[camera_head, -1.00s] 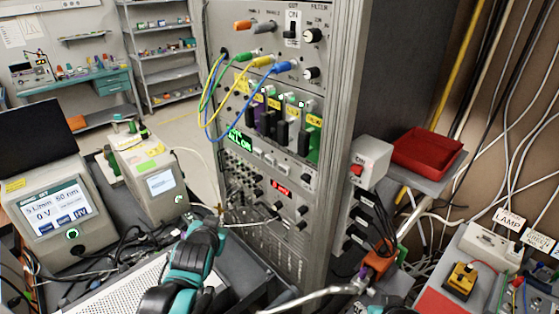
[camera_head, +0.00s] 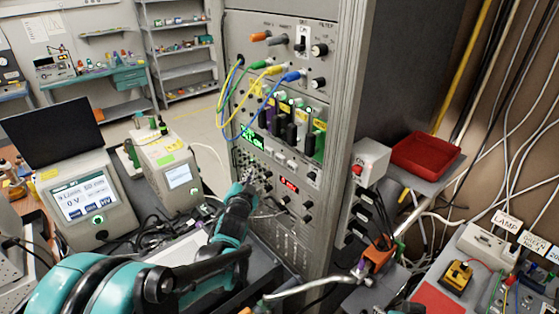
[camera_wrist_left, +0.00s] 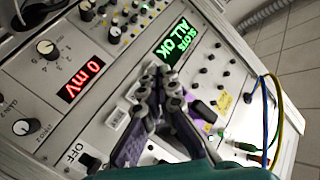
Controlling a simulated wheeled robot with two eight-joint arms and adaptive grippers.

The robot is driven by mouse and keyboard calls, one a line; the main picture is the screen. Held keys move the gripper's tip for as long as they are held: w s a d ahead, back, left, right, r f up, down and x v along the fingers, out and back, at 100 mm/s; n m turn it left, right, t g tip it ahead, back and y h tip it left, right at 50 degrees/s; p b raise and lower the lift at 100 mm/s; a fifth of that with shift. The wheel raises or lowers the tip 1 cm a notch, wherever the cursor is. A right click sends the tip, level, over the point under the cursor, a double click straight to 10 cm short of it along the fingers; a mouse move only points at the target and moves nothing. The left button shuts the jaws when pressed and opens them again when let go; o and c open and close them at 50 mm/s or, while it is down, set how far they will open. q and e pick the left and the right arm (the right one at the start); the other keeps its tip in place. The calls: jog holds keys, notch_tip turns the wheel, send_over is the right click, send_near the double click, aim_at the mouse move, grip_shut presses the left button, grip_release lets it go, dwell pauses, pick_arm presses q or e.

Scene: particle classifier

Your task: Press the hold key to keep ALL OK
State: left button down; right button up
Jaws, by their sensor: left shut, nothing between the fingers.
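The green display (camera_head: 250,138) sits on the rack's front panel. In the left wrist view, the green display (camera_wrist_left: 176,38) reads "SLOTS ALL OK". A row of small pale keys (camera_head: 285,160) lies below it; pale keys (camera_wrist_left: 117,118) also show beside my fingers, but their labels are too small to read. My left gripper (camera_head: 250,176) is shut and empty at the panel. In the left wrist view, my left gripper (camera_wrist_left: 163,72) has its fingertips just below the display, over the key row; I cannot tell whether they touch.
A red display (camera_wrist_left: 83,80) reads "0 mV", near knobs. Coloured cables (camera_head: 262,80) loop in front of the upper rack. A touchscreen unit (camera_head: 88,200) and a smaller box (camera_head: 168,175) stand at left. A red tray (camera_head: 425,160) is right of the rack.

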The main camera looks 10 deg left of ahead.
aim_at(277, 159)
pick_arm(q)
jog(key=w+d, duration=0.5)
jog(key=w, duration=0.2)
jog(key=shift+d, duration=0.2)
jog(key=shift+d, duration=0.1)
dwell(1.4)
jog(key=shift+w+d, duration=0.2)
jog(key=shift+w, duration=0.1)
jog(key=shift+w+d+b, duration=0.35)
jog(key=shift+w+d, duration=0.15)
jog(key=shift+w, duration=0.15)
dwell(1.1)
jog(key=shift+s+a, duration=0.8)
jog(key=shift+s, duration=0.2)
